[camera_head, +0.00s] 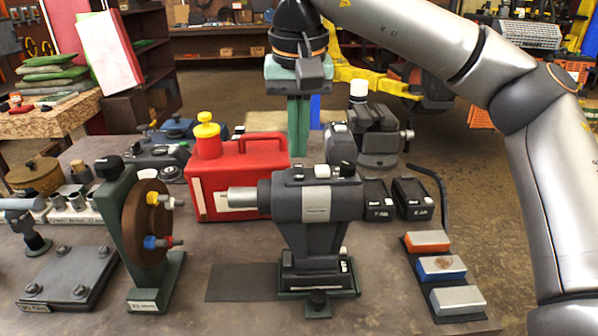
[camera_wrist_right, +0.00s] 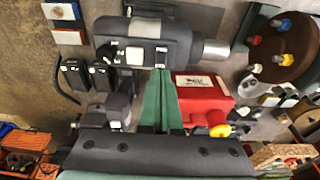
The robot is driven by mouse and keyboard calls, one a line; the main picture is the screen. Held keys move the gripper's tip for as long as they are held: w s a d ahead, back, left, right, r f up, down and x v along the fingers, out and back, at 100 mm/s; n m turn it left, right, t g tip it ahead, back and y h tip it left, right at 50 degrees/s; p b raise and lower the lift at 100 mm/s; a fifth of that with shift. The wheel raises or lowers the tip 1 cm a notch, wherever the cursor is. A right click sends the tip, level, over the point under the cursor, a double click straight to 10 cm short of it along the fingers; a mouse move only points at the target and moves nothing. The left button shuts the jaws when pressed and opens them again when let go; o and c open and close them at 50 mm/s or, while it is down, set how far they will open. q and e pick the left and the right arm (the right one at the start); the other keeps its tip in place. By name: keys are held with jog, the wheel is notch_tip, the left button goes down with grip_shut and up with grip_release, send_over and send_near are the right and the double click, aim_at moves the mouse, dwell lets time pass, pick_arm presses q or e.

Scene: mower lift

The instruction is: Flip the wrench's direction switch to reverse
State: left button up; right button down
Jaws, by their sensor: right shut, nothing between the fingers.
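The wrench (camera_head: 316,204) is a grey and black power tool, upright on a dark green stand, with its silver nose to the left. On its top are small white and black controls, one near the front (camera_head: 298,173) and one near the rear (camera_head: 347,170). In the right wrist view the wrench (camera_wrist_right: 185,38) lies at the top, with the small controls on its near side. I cannot tell the direction switch's setting. My right gripper (camera_head: 298,154) is shut and empty, green fingers pointing down just behind the wrench; its tips (camera_wrist_right: 161,74) appear close to the controls. My left gripper is out of view.
A red can (camera_head: 240,180) with a yellow cap stands behind the wrench's nose. Two black batteries (camera_head: 395,198) and a tray of coloured blocks (camera_head: 442,268) are at the right. A brown disc on a green stand (camera_head: 150,225) is at the left. A dark mat (camera_head: 240,283) lies bare in front.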

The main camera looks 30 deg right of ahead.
aim_at(299, 167)
jog(key=shift+f+b, duration=0.55)
jog(key=shift+f, duration=0.4)
dwell(0.9)
jog(key=shift+r, duration=0.1)
notch_tip(299, 167, up, 7)
jog(key=p, duration=0.7)
dwell(0.4)
